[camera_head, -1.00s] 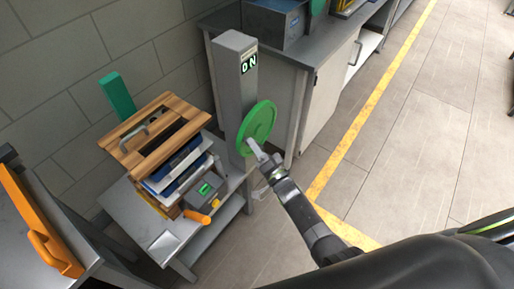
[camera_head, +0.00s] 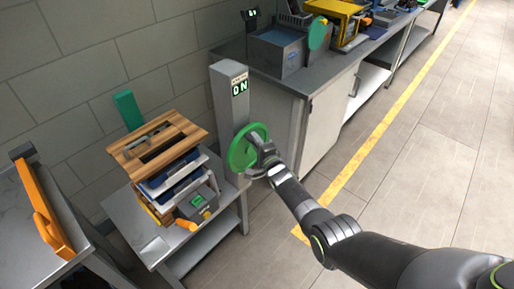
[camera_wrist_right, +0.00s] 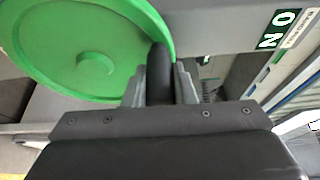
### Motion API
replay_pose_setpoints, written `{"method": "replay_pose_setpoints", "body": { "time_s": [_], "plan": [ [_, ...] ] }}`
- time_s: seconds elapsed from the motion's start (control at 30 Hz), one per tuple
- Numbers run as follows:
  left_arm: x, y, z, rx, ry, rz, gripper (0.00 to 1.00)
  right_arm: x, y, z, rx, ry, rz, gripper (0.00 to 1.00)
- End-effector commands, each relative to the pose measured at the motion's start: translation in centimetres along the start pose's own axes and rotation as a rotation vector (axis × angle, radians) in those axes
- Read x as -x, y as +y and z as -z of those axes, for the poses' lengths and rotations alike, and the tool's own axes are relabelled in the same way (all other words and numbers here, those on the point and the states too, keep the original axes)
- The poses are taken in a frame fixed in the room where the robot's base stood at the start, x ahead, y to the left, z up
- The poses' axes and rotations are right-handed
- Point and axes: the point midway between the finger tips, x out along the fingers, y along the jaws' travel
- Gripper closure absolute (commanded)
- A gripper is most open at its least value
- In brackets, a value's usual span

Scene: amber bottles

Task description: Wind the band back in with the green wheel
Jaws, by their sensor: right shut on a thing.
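The green wheel (camera_head: 241,149) is mounted on the side of a tall grey post (camera_head: 224,104) with a small display (camera_head: 240,87) reading ON. It also shows at the upper left of the right wrist view (camera_wrist_right: 88,45). My right gripper (camera_head: 264,157) is at the wheel's right edge. In the right wrist view its fingers (camera_wrist_right: 160,82) are closed around a dark upright handle (camera_wrist_right: 160,68) beside the wheel's rim. I cannot make out the band in either view. My left gripper is not in view.
Left of the post, a low grey table (camera_head: 146,231) bears stacked trays with a wooden top (camera_head: 158,142) and a small device with a green screen (camera_head: 197,201). A grey cabinet (camera_head: 325,125) is behind. Floor at right is clear.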

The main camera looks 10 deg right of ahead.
Motion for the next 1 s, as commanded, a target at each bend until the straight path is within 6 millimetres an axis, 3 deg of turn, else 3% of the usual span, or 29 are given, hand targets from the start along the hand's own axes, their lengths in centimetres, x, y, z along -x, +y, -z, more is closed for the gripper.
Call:
{"method": "replay_pose_setpoints", "body": {
  "time_s": [0.33,0.93,0.97,1.0],
  "plan": [
    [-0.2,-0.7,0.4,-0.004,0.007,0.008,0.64,-0.8,-0.7,1.6,0.009,0.000,0.007,1.00],
    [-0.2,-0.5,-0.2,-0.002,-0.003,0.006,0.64,-0.9,-0.9,1.9,0.009,0.000,0.010,1.00],
    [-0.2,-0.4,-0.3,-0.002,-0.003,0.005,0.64,-0.9,-0.9,1.9,0.009,0.000,0.010,0.75],
    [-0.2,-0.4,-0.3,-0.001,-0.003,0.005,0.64,-0.9,-0.9,1.9,0.009,-0.001,0.010,0.70]
  ]
}}
